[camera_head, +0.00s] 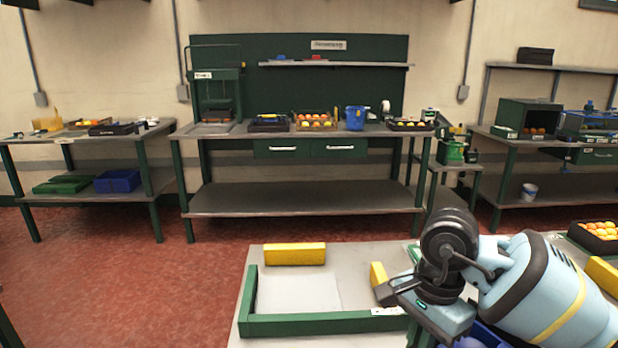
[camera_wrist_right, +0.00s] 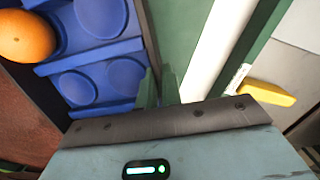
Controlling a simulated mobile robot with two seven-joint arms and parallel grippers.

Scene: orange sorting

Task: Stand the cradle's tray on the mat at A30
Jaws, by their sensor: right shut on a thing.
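The tray (camera_wrist_right: 105,52), with a blue cupped insert and a dark rim, fills the upper left of the right wrist view. An orange (camera_wrist_right: 27,36) sits in one of its cups. My right gripper (camera_wrist_right: 160,88) is shut on the tray's dark side wall. In the head view only a bit of the blue insert (camera_head: 482,334) shows beneath my right arm, so I cannot tell whether the tray is raised. A pale sheet (camera_head: 300,290), perhaps the mat, lies inside a green frame (camera_head: 320,324) with a label (camera_head: 387,311) too small to read. My left gripper is out of view.
Yellow blocks (camera_head: 295,254) stand at the frame's back and right side. A tray of oranges (camera_head: 598,229) is at the far right. The sheet's visible surface is clear.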

